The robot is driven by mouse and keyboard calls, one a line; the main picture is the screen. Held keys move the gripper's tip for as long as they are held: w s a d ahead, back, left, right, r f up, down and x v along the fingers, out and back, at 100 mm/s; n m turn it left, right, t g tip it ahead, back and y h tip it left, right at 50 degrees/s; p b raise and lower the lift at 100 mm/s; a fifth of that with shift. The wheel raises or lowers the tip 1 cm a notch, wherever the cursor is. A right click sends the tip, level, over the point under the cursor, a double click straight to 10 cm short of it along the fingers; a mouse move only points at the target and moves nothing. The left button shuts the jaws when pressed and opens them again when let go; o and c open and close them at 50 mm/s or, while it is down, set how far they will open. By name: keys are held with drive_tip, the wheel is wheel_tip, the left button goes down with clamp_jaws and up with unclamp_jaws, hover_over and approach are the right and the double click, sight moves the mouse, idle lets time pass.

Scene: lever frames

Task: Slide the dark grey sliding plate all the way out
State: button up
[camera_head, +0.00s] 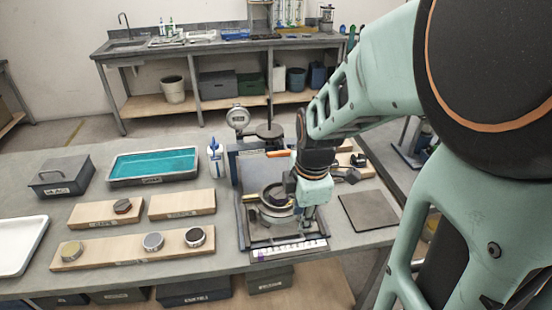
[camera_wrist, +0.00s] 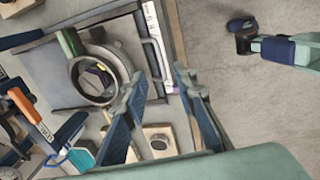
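The dark grey sliding plate (camera_head: 262,236) lies low in the blue-grey apparatus on the bench. A round metal ring (camera_head: 277,212) stands over it. In the wrist view the flat grey plate (camera_wrist: 42,78) shows left of the fingers, with the ring (camera_wrist: 97,88) on it. A pale ruler-like strip (camera_head: 289,249) runs along the apparatus's front edge. My gripper (camera_head: 308,218) points down at the plate's front right side. In the wrist view its two fingers (camera_wrist: 160,84) are spread with nothing visibly between them. Whether a fingertip touches the plate cannot be told.
A dial gauge (camera_head: 238,117) stands behind the apparatus, and an orange-handled lever (camera_head: 280,153) crosses it. Wooden blocks with round weights (camera_head: 153,241) lie to the left. A dark square mat (camera_head: 368,211) lies to the right. The floor in front of the bench is clear.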

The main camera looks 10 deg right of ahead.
drive_tip(key=shift+r, duration=0.1)
wheel_tip(320, 180, up, 8)
drive_tip(key=s, duration=0.1)
drive_tip(key=shift+s, duration=0.2)
idle(0.4)
